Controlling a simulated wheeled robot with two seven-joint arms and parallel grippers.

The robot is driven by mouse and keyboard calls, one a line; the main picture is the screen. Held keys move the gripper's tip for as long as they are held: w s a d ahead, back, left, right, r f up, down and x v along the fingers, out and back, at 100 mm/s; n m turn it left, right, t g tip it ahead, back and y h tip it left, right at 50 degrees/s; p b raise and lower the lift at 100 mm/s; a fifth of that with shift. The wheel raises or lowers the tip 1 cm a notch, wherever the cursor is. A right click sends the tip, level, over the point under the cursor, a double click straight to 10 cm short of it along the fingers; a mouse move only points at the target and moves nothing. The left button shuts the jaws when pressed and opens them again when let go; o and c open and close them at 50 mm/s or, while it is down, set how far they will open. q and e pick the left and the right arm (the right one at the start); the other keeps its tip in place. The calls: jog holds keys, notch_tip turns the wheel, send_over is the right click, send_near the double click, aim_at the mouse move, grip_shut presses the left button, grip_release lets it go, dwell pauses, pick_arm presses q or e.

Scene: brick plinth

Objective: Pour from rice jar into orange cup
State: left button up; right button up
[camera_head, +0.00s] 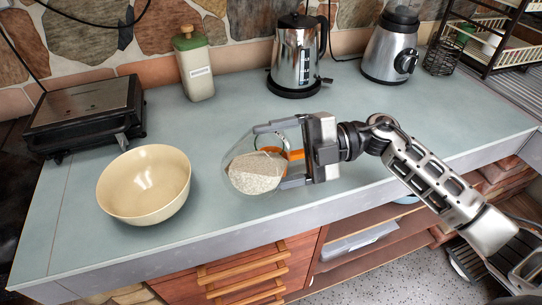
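The rice jar (254,174) is clear glass with pale rice in its lower part. It is in the middle of the head view, over the front part of the counter. My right gripper (276,156) comes in from the right with one finger on each side of the jar, and is shut on it. The jar looks tilted, but whether it touches the counter is hard to tell. A small orange patch (293,155), perhaps part of the orange cup, shows between the fingers, mostly hidden by the jar and gripper. My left gripper is not in view.
A cream bowl (144,184) stands left of the jar. A black grill (87,115), a green-lidded canister (194,64), a steel kettle (297,55) and a blender (392,45) stand along the back. The counter between the bowl and the canister is clear.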

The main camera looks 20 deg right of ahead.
jog(key=shift+w+d+r+m+y, duration=0.15)
jog(key=shift+w+r+m+y, duration=0.15)
jog(key=shift+r+m, duration=0.15)
dwell(1.9)
